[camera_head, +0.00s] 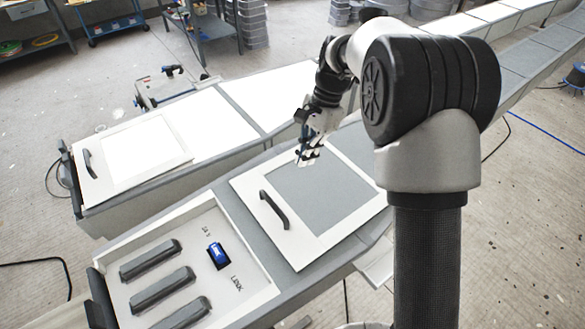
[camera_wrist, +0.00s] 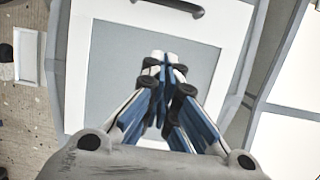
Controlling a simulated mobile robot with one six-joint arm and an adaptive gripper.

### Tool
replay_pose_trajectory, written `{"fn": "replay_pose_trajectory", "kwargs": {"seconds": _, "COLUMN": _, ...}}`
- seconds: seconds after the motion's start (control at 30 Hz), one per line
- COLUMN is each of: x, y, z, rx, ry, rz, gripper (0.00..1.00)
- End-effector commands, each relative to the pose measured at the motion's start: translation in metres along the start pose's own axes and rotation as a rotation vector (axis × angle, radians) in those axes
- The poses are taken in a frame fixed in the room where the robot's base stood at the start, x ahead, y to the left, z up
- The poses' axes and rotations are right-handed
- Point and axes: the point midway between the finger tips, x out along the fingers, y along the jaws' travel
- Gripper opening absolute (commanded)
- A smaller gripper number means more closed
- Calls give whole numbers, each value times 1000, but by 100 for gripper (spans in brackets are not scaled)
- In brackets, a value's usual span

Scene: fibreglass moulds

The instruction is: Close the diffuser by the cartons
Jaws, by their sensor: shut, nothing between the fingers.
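The near diffuser (camera_head: 360,217) is a white frame around a grey panel, with a dark bar handle (camera_head: 273,211) on its left side. It lies on the near long housing, beside an uncovered bay (camera_head: 228,293). The far diffuser (camera_head: 172,137) has a bright panel and its own dark handle (camera_head: 88,163), and lies at the left end of the far housing. My gripper (camera_head: 308,155) is shut and empty over the near diffuser's far part. In the wrist view, the fingertips (camera_wrist: 165,58) are over the grey panel (camera_wrist: 110,65), with the handle (camera_wrist: 180,6) beyond. I cannot tell whether they touch. No cartons are clearly identifiable.
The bay holds a blue switch (camera_head: 218,256) and several dark bars (camera_head: 150,260). A blue cart (camera_head: 108,25) and a shelf unit (camera_head: 35,28) stand at the back left. A cable lies on the floor at left. Open floor lies at the right.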

Motion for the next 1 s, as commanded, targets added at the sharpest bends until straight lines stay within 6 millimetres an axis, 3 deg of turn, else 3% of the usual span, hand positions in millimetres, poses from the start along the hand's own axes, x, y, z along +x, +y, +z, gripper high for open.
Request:
{"fn": "replay_pose_trajectory", "kwargs": {"seconds": 0.5, "x": 102, "y": 2, "z": -1, "rx": -2, "ry": -1, "rz": 4, "gripper": 0}}
{"fn": "replay_pose_trajectory", "kwargs": {"seconds": 0.7, "x": 111, "y": 1, "z": 27, "rx": -5, "ry": 1, "rz": 1, "gripper": 0}}
{"fn": "replay_pose_trajectory", "kwargs": {"seconds": 1.0, "x": 115, "y": 1, "z": 35, "rx": -2, "ry": 1, "rz": 1, "gripper": 0}}
